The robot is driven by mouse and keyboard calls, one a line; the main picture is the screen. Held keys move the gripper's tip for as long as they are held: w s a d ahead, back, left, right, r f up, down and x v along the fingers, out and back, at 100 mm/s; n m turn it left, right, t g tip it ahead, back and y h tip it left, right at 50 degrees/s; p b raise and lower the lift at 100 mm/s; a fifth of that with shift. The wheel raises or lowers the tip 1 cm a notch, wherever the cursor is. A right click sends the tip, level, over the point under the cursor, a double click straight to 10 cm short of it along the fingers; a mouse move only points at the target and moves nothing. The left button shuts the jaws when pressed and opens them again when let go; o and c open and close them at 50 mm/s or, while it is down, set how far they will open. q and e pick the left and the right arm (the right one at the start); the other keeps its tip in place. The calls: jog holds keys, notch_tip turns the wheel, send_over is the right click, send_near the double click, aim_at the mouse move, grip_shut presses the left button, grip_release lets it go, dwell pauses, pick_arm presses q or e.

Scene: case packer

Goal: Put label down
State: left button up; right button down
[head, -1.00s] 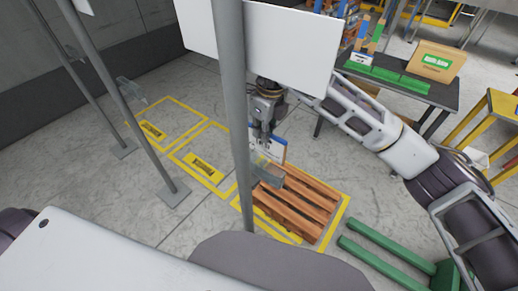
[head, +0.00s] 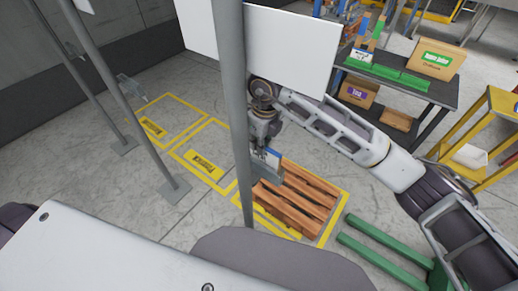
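The label (head: 273,157), a small white and blue card, shows just right of the grey post, low under my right gripper (head: 264,151). My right gripper points down, and its fingers appear shut on the card's upper part; the post and the card hide part of them. A grey holder (head: 268,173) on the post is right below the card. The card's lower edge meets or overlaps the holder in the picture; I cannot tell whether it is inside. My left gripper is not in view.
The post (head: 236,120) and a white board (head: 294,48) stand close to my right arm. A wooden pallet (head: 297,199) lies in a yellow floor frame below. Green forks (head: 378,252) lie right of it. A dark table (head: 405,88) with boxes stands behind the arm.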

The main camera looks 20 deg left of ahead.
jog(key=shift+f, duration=1.3)
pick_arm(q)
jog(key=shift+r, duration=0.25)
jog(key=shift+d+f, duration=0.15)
pick_arm(e)
jog(key=shift+f, duration=0.15)
jog(key=c, duration=1.6)
grip_release()
jog(key=shift+c, duration=0.2)
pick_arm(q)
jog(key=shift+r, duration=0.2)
